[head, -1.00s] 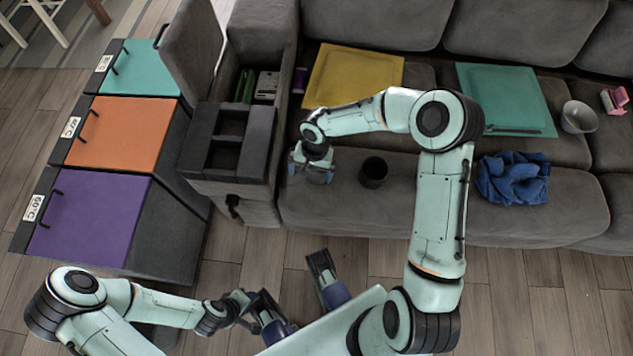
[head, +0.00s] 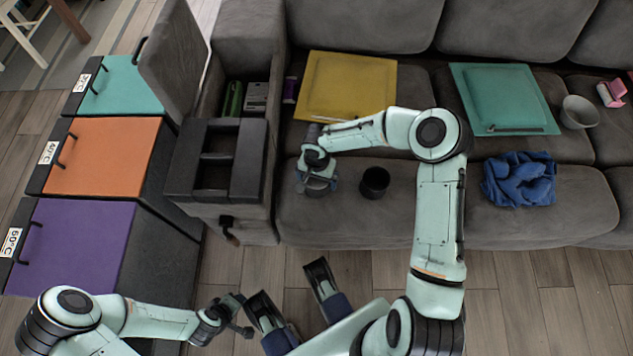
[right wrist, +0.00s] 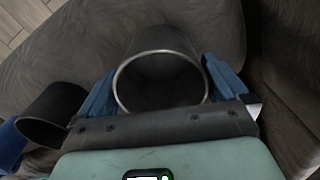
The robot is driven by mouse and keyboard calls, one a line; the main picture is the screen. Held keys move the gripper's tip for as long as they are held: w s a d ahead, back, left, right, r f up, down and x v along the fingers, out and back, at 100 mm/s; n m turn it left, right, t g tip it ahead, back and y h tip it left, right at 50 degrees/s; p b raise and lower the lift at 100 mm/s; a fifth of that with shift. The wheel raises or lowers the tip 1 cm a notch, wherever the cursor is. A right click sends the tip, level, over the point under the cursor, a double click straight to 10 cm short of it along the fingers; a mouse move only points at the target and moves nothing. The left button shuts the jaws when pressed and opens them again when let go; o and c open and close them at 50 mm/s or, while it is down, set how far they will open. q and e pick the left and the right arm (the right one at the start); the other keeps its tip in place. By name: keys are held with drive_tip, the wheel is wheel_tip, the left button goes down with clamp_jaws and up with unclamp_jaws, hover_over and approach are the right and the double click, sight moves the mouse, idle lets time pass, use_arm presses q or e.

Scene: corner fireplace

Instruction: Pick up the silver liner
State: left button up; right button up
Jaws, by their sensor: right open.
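The silver liner (right wrist: 162,82) is an open round cup with a bright metal rim, standing on the sofa seat in the right wrist view. My right gripper (right wrist: 160,92) is open, with one blue finger on each side of the liner; I cannot tell whether they touch it. In the head view the right gripper (head: 318,180) is over the front left of the seat and hides most of the liner (head: 317,190). My left gripper (head: 240,311) is low at the left, over the floor, with its jaws unclear.
A dark cup (head: 375,182) stands just right of the right gripper. A yellow panel (head: 350,85) and a teal panel (head: 505,95) lie behind. A blue cloth (head: 520,180), grey bowl (head: 579,112) and armrest box (head: 185,160) with open lid (head: 172,60) are nearby.

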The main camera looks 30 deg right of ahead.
wheel_tip(320, 180, down, 2)
drive_tip(key=shift+f, duration=0.1)
use_arm(q)
drive_tip(key=shift+w+a+f, duration=0.25)
drive_tip(key=shift+w+f, duration=0.1)
drive_tip(key=shift+w, duration=0.15)
use_arm(e)
drive_tip(key=c, duration=0.8)
drive_tip(key=shift+o, duration=0.2)
